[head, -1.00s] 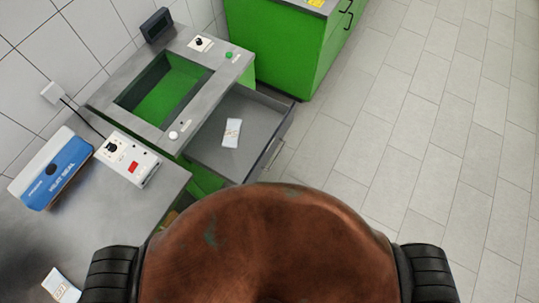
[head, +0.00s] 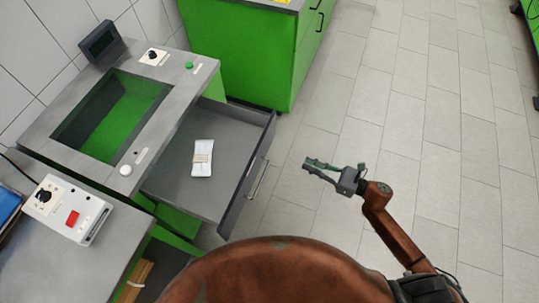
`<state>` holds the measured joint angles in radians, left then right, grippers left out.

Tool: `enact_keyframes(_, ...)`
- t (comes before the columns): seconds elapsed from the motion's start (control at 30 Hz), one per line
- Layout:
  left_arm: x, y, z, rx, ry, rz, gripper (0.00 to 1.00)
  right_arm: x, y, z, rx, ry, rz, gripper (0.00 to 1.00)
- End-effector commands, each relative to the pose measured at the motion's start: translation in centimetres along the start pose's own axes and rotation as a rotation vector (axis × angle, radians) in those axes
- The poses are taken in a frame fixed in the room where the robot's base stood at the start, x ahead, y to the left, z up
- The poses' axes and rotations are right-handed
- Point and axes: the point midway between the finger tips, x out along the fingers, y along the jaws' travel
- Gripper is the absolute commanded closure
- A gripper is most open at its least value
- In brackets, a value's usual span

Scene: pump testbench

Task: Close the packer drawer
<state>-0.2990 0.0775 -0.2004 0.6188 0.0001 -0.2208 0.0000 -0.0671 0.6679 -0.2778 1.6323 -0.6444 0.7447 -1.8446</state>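The packer drawer (head: 240,198) stands pulled out to the right from the green and grey packer (head: 150,185). A white packet with a tan label (head: 202,158) lies on its floor. The drawer's bar handle (head: 258,180) is on its right-hand front. My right gripper (head: 306,164) is to the right of the handle, over the floor, apart from it. Its fingers point left toward the drawer front and hold nothing that I can see. My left gripper is not in view.
A green cabinet (head: 258,58) with black handles stands behind the drawer. A grey worktop (head: 50,262) with a control box (head: 68,210) is at the lower left.

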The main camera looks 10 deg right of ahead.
Motion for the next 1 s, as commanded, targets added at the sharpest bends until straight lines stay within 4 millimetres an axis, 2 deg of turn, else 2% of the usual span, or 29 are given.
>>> enact_keyframes(0.03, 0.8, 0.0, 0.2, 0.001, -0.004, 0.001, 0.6, 0.4, 1.1, 0.0, -0.073, 0.001, 0.047, 0.92)
enact_keyframes(0.1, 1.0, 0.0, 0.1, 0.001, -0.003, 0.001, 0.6, 0.7, 2.2, 0.6, -0.146, -0.002, 0.088, 0.97)
enact_keyframes(0.2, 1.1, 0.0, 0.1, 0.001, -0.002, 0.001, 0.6, 1.3, 3.0, 1.1, -0.185, -0.007, 0.111, 1.0)
enact_keyframes(0.37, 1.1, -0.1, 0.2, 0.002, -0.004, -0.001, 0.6, 3.3, 3.2, 1.3, -0.185, -0.008, 0.111, 1.0)
enact_keyframes(0.57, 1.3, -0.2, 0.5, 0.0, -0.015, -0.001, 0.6, 7.4, 3.5, 1.2, -0.181, -0.009, 0.109, 1.0)
enact_keyframes(0.8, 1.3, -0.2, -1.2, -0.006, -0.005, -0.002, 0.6, 11.9, 4.0, 1.1, -0.18, -0.008, 0.107, 1.0)
enact_keyframes(1.0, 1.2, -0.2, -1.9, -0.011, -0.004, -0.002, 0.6, 14.2, 4.2, 1.1, -0.179, -0.006, 0.105, 1.0)
